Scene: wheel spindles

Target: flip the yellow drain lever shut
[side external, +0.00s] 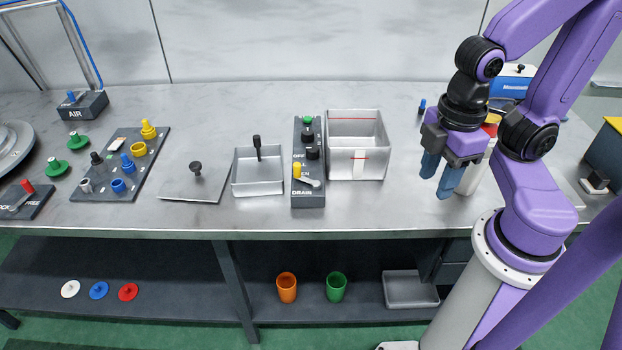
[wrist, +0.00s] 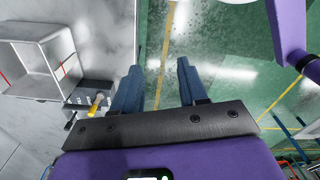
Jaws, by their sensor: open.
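The yellow drain lever (side external: 297,170) stands near the front end of a dark control panel (side external: 308,200) marked DRAIN, beside a small metal spout or handle. The lever also shows in the wrist view (wrist: 97,104), on the panel left of my fingers. My gripper (side external: 437,180) is open and empty, its blue fingers pointing down at the right of the metal bin. In the wrist view my gripper (wrist: 158,85) has its two fingers apart with the floor between them. The gripper is well to the right of the lever and touches nothing that I can see.
An open metal bin (side external: 357,171) with red lines stands between the panel and my gripper. A shallow tray (side external: 258,187) with a black-handled tool sits left of the panel. A cup and other items stand behind my gripper. The bench front (side external: 400,222) is clear.

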